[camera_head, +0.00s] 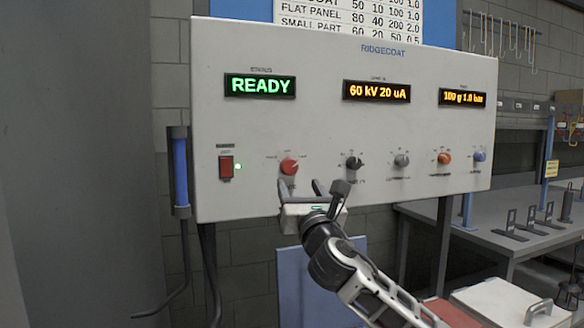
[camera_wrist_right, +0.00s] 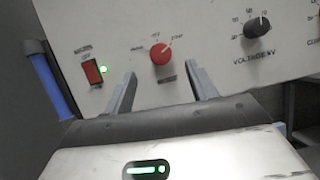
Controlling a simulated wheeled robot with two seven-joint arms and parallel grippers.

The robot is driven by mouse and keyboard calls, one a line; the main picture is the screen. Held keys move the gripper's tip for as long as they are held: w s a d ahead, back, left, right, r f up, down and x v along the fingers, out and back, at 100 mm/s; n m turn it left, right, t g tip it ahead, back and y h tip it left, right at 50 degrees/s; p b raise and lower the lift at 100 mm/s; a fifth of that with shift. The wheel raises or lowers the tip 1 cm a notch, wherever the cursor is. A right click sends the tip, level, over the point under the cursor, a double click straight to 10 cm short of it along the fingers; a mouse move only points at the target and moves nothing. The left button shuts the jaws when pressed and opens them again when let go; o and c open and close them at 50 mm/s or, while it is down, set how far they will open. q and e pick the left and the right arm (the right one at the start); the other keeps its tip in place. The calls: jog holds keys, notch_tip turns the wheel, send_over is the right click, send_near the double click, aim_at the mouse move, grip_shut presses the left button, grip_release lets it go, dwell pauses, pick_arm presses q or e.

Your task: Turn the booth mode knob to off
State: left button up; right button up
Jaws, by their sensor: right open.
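The red round knob (camera_head: 289,165) is on the lower left of the light grey panel, beside the red switch; I take it as the booth mode knob. It also shows in the right wrist view (camera_wrist_right: 161,54), with small labels around it that are too blurred to read. Its setting is not clear. My right gripper (camera_head: 301,186) is just below and in front of this knob. In the right wrist view its two fingers (camera_wrist_right: 163,76) are spread apart, with the knob between and beyond their tips. Nothing is held. My left gripper is not in view.
The panel (camera_head: 230,190) has a red switch (camera_head: 226,167) with a green light, and a black knob (camera_head: 354,163) right of the red one. Further right are grey, orange and blue knobs. The status display (camera_head: 260,86) reads READY. A grey bench (camera_head: 480,215) stands at the right.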

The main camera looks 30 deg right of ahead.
aim_at(291, 168)
jog(key=p+x, duration=0.1)
jog(key=x, duration=0.6)
jog(key=shift+w, duration=0.2)
jog(key=c, duration=1)
